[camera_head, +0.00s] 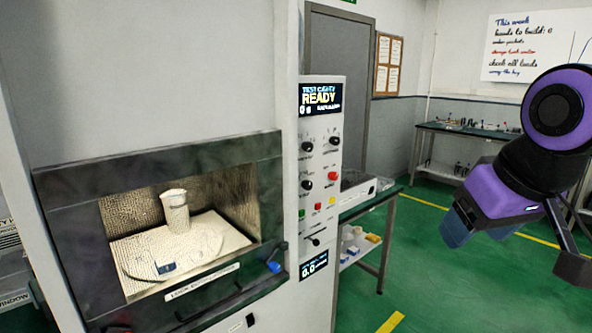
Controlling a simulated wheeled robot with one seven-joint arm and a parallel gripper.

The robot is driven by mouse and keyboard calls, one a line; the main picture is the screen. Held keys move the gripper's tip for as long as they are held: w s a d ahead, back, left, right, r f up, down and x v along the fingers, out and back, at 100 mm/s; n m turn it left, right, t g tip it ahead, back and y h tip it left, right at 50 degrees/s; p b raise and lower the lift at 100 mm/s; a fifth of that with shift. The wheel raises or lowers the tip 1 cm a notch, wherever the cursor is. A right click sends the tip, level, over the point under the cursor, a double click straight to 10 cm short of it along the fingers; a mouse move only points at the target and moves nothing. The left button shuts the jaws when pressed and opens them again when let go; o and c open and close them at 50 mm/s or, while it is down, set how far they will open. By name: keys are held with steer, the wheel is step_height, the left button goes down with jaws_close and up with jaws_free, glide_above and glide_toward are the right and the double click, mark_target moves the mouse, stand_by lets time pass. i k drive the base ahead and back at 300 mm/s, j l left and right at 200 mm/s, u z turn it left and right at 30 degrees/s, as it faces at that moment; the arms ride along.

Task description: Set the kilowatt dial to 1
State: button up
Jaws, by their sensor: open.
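The narrow control panel (320,130) stands right of the microwave chamber. It carries black dials with pale pointers: an upper left dial (307,147), an upper right dial (335,141) and a lower left dial (307,185). Their labels are too small to read, so I cannot tell which is the kilowatt dial or its setting. The top display (320,99) reads READY. The lower display (313,266) seems to show 0.0. My gripper (515,247), on the purple arm, is open at the right, well apart from the panel. It appears empty.
Coloured buttons (331,200) and a small lever (314,240) lie among the controls. A green-topped bench (370,204) stands behind the panel.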

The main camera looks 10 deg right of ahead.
mark_target(308, 147)
steer(key=i+j+u, duration=0.1)
steer(key=i+u, duration=0.25)
steer(key=i, duration=0.7)
